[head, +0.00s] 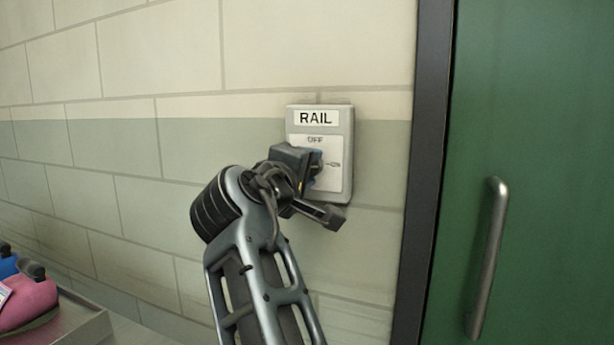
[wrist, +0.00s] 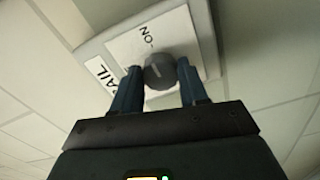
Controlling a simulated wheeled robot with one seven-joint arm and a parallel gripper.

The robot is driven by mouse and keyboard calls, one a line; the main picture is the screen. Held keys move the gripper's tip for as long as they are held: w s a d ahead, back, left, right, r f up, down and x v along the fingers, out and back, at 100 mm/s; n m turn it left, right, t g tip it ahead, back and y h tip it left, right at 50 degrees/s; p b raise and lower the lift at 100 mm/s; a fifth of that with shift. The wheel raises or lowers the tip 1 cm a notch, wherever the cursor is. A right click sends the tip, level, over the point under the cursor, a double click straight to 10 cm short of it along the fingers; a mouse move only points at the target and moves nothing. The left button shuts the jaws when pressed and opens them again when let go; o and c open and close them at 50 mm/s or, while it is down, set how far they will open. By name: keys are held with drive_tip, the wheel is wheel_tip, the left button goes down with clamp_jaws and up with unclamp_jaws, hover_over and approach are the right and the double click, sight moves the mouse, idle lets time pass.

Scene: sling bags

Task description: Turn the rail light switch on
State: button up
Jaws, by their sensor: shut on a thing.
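The rail light switch (head: 346,150) is a grey wall box with a RAIL label at its top. Its white plate reads OFF above the knob in the head view, and a small mark shows to the right. In the wrist view the switch (wrist: 92,46) appears tilted, with ON readable on the plate. My gripper (wrist: 158,74) is shut on the round grey knob (wrist: 160,70), one blue finger on each side. A pale mark shows on the knob, but I cannot tell which label it points to. In the head view my gripper (head: 315,166) hides the knob.
The switch is on a pale block wall (head: 160,60). To its right are a dark door frame (head: 430,150) and a green door with a metal handle (head: 488,258). A pink bag (head: 28,303) lies on a grey surface at lower left.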

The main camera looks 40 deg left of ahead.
drive_tip(key=shift+f+m, duration=0.15)
drive_tip(key=shift+m, duration=0.15)
drive_tip(key=o, duration=1.1)
drive_tip(key=shift+c, duration=0.2)
drive_tip(key=shift+s, duration=0.1)
drive_tip(key=b+v, duration=0.1)
drive_tip(key=v, duration=0.6)
drive_tip(key=shift+s, duration=0.3)
